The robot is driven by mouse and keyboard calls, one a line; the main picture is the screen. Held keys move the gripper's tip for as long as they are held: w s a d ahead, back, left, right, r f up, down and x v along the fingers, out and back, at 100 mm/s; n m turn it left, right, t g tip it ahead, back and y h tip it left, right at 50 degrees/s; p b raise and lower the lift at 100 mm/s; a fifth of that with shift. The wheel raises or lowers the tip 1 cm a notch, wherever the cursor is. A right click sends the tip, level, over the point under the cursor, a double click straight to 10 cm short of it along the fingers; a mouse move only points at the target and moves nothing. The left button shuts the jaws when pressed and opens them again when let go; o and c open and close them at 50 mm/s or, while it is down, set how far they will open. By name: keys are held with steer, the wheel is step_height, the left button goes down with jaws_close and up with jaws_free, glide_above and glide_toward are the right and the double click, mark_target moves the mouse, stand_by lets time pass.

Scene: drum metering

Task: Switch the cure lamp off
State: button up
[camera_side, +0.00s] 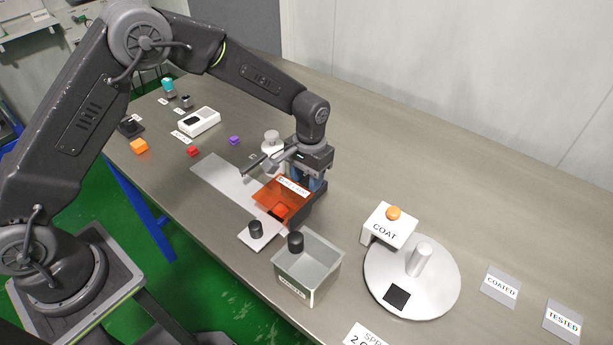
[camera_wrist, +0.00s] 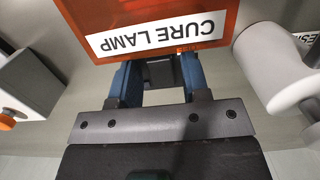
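The cure lamp shows as a translucent orange hood (camera_side: 270,197) with a white CURE LAMP label, standing on a dark body (camera_side: 313,208). In the wrist view the hood (camera_wrist: 105,12) fills the top middle, its label upside down. My gripper (camera_side: 318,184) points down at the lamp's rear side. In the wrist view my gripper (camera_wrist: 158,72) has its two blue fingers apart. A dark block (camera_wrist: 158,72) shows between the fingers, with slight gaps on both sides. The fingertips are partly hidden by the hood. I cannot make out a switch or whether the lamp is lit.
A white bottle-like piece (camera_side: 270,139) stands close behind the lamp. A grey open bin (camera_side: 308,283) and a plate with a black knob (camera_side: 256,230) are in front. The COAT stand (camera_side: 390,226) and white turntable (camera_side: 440,285) are to the right. The back right table is clear.

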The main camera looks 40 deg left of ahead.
steer(key=shift+o, duration=0.8)
step_height(320, 180, up, 14)
steer(key=w, duration=0.1)
steer(key=shift+w, duration=0.15)
steer(key=shift+f, duration=0.1)
